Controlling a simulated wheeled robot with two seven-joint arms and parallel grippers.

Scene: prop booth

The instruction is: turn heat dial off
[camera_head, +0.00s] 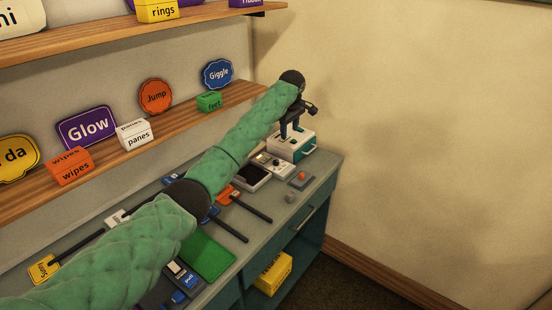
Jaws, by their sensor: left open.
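My left arm, in a green quilted sleeve, reaches across the counter from the lower left. My left gripper (291,131) is open, its dark fingers pointing down over the top of a white box-shaped machine (283,149) with a teal front edge and handle. The machine stands at the far end of the counter. No heat dial can be made out clearly; the gripper covers part of the machine's top. I cannot tell whether the fingers touch it. My right gripper is not in view.
A shelf (190,118) with signs and small boxes runs along the left wall. A yellow box (273,272) sits below.

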